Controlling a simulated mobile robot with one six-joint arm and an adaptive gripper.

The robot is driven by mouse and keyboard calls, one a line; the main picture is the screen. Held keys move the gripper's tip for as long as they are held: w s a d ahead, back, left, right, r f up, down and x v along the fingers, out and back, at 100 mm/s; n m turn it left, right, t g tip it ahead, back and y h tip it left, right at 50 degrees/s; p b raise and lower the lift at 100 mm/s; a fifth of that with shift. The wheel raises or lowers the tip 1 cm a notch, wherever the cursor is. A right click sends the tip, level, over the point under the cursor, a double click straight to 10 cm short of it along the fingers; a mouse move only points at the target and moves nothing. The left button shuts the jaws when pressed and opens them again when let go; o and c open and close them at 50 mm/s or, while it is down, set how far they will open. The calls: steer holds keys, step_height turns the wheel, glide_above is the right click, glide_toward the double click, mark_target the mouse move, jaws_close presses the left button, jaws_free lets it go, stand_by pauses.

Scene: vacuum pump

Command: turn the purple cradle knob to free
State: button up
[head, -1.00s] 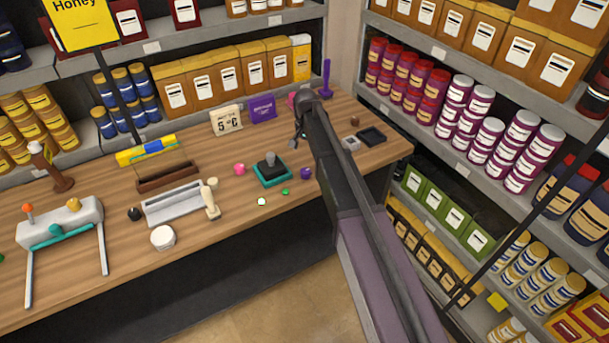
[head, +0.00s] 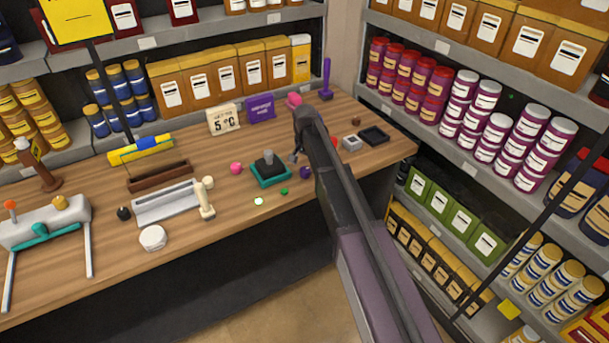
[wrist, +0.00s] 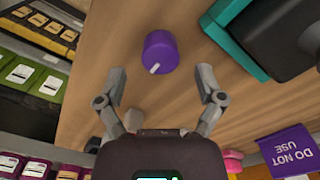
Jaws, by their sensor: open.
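The purple knob (wrist: 160,52) stands on the wooden counter in the wrist view, a short round cylinder with a white pointer mark toward its lower left edge. In the head view it is a small purple shape (head: 306,172) beside my arm. My gripper (wrist: 160,85) is open, with its two fingers spread to either side and below the knob in the wrist view, touching nothing. In the head view my gripper (head: 295,156) is mostly hidden by my own arm. The teal-based device (head: 270,170) stands left of the knob.
A purple "do not use" sign (wrist: 292,152) stands on the counter. A dark tray (head: 374,136) and a small grey box (head: 352,142) lie right of my arm. Stocked shelves close in the back and right.

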mark_target(305, 169)
steer(key=shift+f+b, duration=1.2)
steer(key=shift+f, duration=0.35)
steer(key=c, duration=1.1)
steer(key=shift+a, duration=0.15)
steer(key=shift+c, duration=0.2)
